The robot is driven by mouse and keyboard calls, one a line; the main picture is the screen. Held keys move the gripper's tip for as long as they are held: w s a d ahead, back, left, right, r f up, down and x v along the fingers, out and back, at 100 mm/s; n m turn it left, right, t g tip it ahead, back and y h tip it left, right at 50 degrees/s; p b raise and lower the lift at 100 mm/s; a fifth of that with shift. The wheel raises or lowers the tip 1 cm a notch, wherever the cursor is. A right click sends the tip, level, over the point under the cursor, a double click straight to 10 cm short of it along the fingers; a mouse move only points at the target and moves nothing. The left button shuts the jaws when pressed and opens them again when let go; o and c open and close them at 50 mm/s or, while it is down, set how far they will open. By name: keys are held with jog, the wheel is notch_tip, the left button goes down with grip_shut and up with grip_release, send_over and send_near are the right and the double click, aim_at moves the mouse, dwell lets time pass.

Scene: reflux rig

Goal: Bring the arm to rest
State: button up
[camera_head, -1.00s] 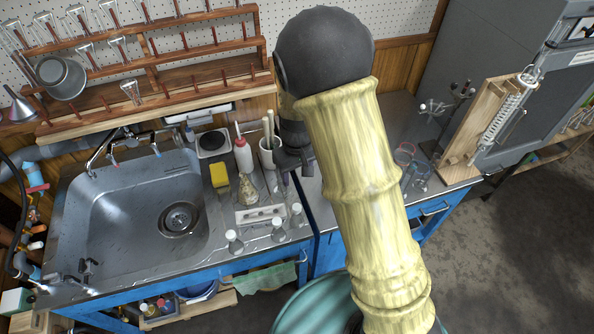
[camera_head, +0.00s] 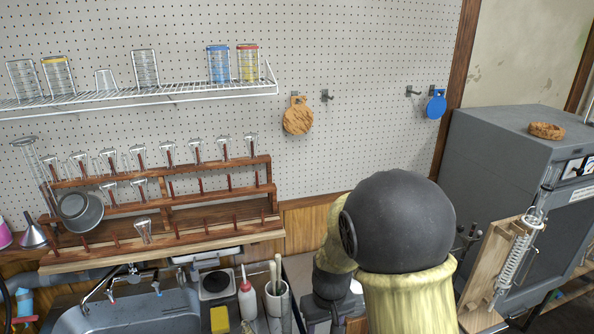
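My arm, with a black rounded joint and a yellow sleeve, rises at the lower right of the head view. Its far end bends down behind the black joint. The dark end of the arm with my gripper (camera_head: 332,300) is low in the picture, just right of the holder with pestles. The fingers are mostly hidden or cut off by the lower edge, so I cannot see whether they are open or what they hold.
A wooden drying rack (camera_head: 215,235) with upturned flasks stands behind the sink (camera_head: 120,318). A wire shelf (camera_head: 150,97) holds glasses. A wash bottle (camera_head: 247,298) and a pestle holder (camera_head: 278,302) stand left of my arm. A condenser on a wooden board (camera_head: 492,265) and a grey oven (camera_head: 500,160) are right.

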jog(key=s+d+r+m+t, duration=0.2)
jog(key=s+d+r, duration=0.3)
jog(key=s+d, duration=0.4)
jog(key=shift+s+r+m, duration=0.35)
jog(key=shift+s+m, duration=0.2)
jog(key=shift+m, duration=0.35)
